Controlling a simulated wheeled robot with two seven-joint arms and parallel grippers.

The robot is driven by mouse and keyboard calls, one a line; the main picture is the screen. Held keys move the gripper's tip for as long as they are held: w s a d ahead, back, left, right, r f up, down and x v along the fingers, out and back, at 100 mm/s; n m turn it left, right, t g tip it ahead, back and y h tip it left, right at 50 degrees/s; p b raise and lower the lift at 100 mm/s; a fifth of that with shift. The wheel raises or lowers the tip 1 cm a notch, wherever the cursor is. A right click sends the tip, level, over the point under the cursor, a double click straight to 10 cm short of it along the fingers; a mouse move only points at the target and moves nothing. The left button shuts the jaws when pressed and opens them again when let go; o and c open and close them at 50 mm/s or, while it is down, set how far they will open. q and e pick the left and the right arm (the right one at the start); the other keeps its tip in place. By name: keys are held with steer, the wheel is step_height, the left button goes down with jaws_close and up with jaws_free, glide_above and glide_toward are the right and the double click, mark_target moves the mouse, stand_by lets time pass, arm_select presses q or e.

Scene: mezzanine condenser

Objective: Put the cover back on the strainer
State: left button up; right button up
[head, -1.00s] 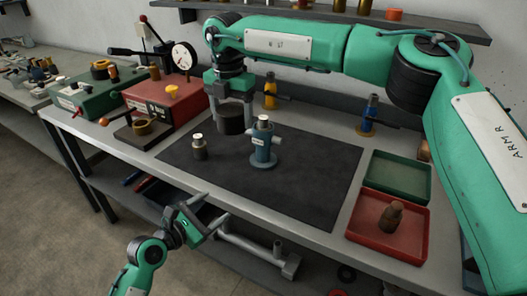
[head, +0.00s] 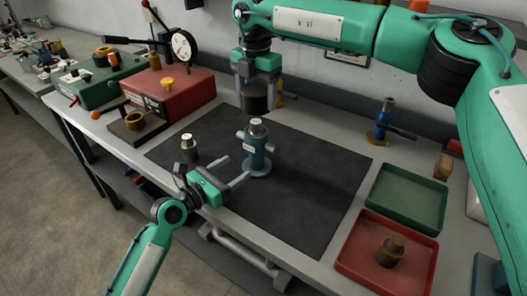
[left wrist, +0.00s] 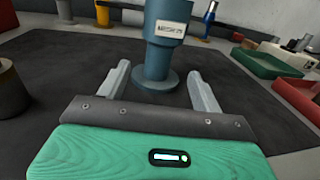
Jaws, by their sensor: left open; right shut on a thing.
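The strainer (head: 257,150), a blue-grey upright body with a side port, a white label and a silvery top, stands on the dark mat. In the left wrist view its lower body and round foot (left wrist: 157,78) show between my fingers. My left gripper (head: 238,168) is open and empty, low over the mat, its fingers pointing at the strainer's foot; contact cannot be told. My right gripper (head: 258,78) is shut on a dark cylindrical piece (head: 256,99), apparently the cover, held in the air above and behind the strainer. Its underside is hidden.
A small dark jar (head: 188,148) stands left of the strainer on the mat (head: 300,195). A red tray (head: 355,262) holding a brown part and a green tray (head: 405,198) lie right. A red gauge box (head: 175,95) is at left.

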mark_target(262, 150)
arm_select(q)
steer(key=shift+s+a+r, duration=0.1)
steer(key=shift+s+a, duration=0.05)
arm_select(e)
steer(key=shift+s+a+r, duration=0.15)
steer(key=shift+s+a, duration=0.05)
steer(key=shift+a, duration=0.05)
arm_select(q)
steer(key=shift+w+d, duration=0.35)
arm_select(e)
steer(key=shift+w+d, duration=0.15)
arm_select(q)
steer(key=x, duration=1.1)
steer(key=shift+d, duration=0.1)
jaws_close()
arm_select(e)
steer(key=shift+f, duration=2.5)
steer(key=shift+f, duration=0.15)
steer(key=shift+f, duration=0.75)
steer(key=shift+f, duration=0.6)
